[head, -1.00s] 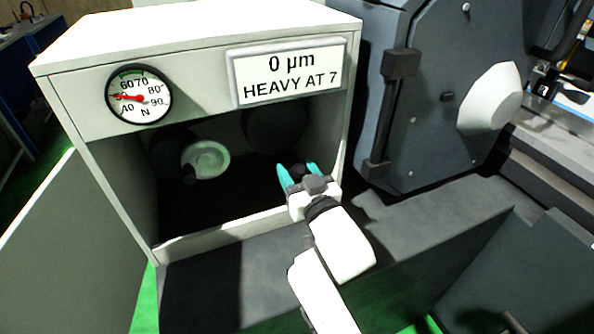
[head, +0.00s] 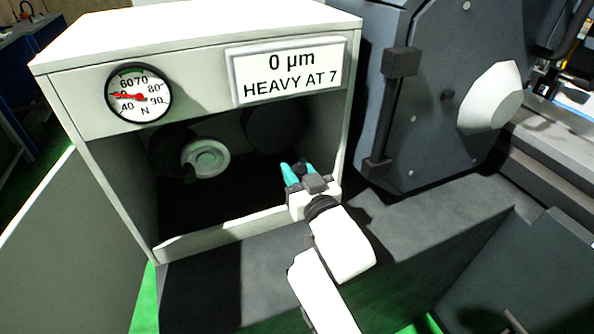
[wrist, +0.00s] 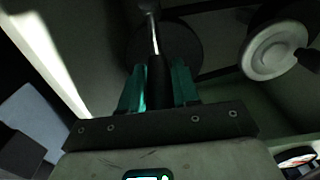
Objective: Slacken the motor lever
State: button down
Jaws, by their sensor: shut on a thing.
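The motor lever (wrist: 155,38) shows in the wrist view as a thin silver rod with a black grip (wrist: 158,78). Its far end meets a grey knob-like end near the top edge. My gripper (wrist: 158,88) has its teal fingers on both sides of the black grip, shut on it. In the head view my gripper (head: 298,173) reaches into the right side of the open cabinet, and the lever is hard to make out in the shadow there.
The cabinet (head: 190,236) carries a round gauge (head: 139,95) and a sign (head: 290,72) reading "0 µm HEAVY AT 7". A pale handwheel (head: 206,159) is inside to the left, with dark pulleys behind. A grey grinder housing (head: 440,120) stands to the right.

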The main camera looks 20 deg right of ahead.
jog(key=f+b, duration=0.1)
jog(key=b, duration=0.2)
jog(key=shift+s+t, duration=0.15)
jog(key=shift+t, duration=0.25)
jog(key=s+f+t+b, duration=0.1)
jog(key=t+b, duration=0.1)
jog(key=b, duration=0.6)
jog(key=shift+b, duration=0.6)
jog(key=shift+r, duration=0.1)
jog(key=c, duration=0.9)
grip_release()
jog(key=shift+s, duration=0.1)
